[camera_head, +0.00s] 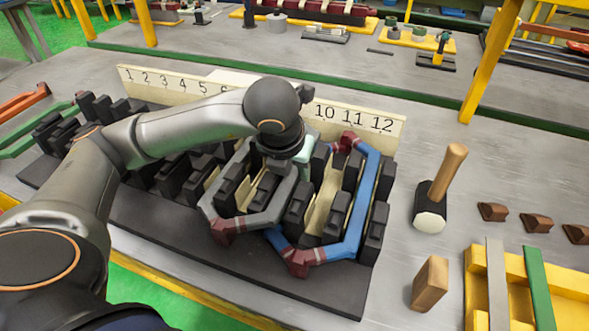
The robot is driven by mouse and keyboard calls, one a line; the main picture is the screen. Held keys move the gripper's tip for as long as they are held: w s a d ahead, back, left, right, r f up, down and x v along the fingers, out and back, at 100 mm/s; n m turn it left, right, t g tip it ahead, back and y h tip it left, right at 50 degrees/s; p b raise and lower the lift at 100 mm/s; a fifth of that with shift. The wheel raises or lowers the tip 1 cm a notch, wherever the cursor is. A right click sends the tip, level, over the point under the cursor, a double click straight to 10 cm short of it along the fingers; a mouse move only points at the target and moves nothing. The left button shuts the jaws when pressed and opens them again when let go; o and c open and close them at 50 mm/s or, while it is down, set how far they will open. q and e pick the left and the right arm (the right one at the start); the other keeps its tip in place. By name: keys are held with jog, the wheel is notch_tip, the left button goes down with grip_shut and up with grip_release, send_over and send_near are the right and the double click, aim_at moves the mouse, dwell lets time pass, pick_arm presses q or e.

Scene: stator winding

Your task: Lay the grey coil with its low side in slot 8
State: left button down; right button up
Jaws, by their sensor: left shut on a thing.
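The grey coil (262,218) is a hexagonal loop with a dark red wrapped front end, over the black stator teeth (335,216) right of the middle. My left gripper (285,153) is shut on it from above, at the far part of its right side. The wrist hides the fingertips and the coil's far end. My left arm covers the numbers between 6 and 10 on the number board (355,118), so slot 8's label is hidden. I cannot tell how deep either coil side sits. The right gripper is not in view.
A blue coil (366,195) with red ends lies to the right, its front left part close to the grey coil. A mallet (440,190), a wooden block (430,284), brown wedges (536,222) and a yellow tray (475,290) stand right of the stator. Bare table lies between them.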

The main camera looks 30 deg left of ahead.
pick_arm(q)
jog(key=shift+f, duration=0.1)
jog(key=c, duration=0.5)
grip_release()
jog(key=shift+c, duration=0.2)
jog(key=shift+r, duration=0.3)
jog(key=shift+r+p, duration=0.35)
jog(key=shift+r, duration=0.15)
jog(key=shift+r, duration=0.1)
jog(key=shift+r+p, duration=2.4)
jog(key=shift+r, duration=1.3)
